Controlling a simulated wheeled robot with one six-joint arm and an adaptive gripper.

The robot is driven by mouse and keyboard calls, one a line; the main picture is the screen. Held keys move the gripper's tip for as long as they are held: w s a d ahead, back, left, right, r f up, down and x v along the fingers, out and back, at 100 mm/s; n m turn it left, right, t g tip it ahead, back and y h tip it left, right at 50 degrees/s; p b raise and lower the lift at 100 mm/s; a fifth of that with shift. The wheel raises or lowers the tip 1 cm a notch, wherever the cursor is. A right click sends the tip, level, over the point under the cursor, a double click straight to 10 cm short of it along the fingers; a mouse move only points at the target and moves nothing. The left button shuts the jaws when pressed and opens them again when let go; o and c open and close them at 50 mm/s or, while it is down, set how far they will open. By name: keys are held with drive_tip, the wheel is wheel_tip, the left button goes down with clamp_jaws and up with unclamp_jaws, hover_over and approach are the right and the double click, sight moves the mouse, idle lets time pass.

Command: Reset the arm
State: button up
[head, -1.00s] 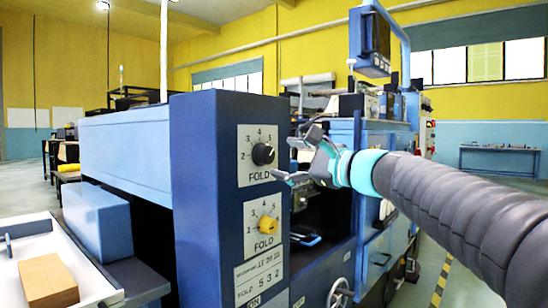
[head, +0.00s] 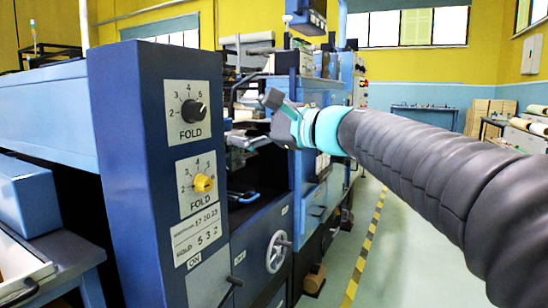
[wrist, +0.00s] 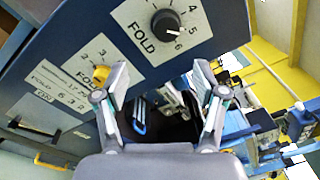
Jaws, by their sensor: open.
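My gripper (head: 258,122) is open and empty in the head view, to the right of the blue control panel (head: 130,190) and apart from its knobs. The black upper FOLD knob (head: 195,111) sits on a white numbered plate. The yellow lower FOLD knob (head: 203,182) is below it. In the wrist view, my gripper's two fingers (wrist: 161,76) are spread with nothing between them. The black knob (wrist: 165,23) shows beyond and above the fingers, and the yellow knob (wrist: 101,73) is beside the left fingertip. My grey-sleeved arm reaches in from the right.
A white handwheel (head: 278,251) and a lever (head: 231,288) are on the machine's front. A light-blue block (head: 25,195) and a white tray (head: 20,268) are at left. Floor with a yellow-black stripe (head: 365,245) is open at right.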

drive_tip(key=s+d+f+n+g+h, duration=0.1)
drive_tip(key=s+d+f+n+h, duration=0.1)
drive_tip(key=f, duration=0.5)
drive_tip(key=s+d+f+n+g+h, duration=0.1)
drive_tip(key=d+f+n+h, duration=0.15)
drive_tip(key=f, duration=0.55)
drive_tip(key=s+d+f+n+h, duration=0.2)
drive_tip(key=f+h, duration=0.1)
drive_tip(key=f, duration=0.4)
drive_tip(key=s+d+f+n+h, duration=0.2)
drive_tip(key=s+d+f+h, duration=0.2)
drive_tip(key=s+d+f, duration=0.4)
drive_tip(key=s+d+f+n+h, duration=0.2)
drive_tip(key=s+d+f+h, duration=0.3)
drive_tip(key=s+d, duration=0.6)
wheel_tip(320, 180, down, 3)
drive_tip(key=shift+s+d+r+n, duration=0.1)
drive_tip(key=shift+s+d+n, duration=0.2)
drive_tip(key=shift+s+n, duration=0.05)
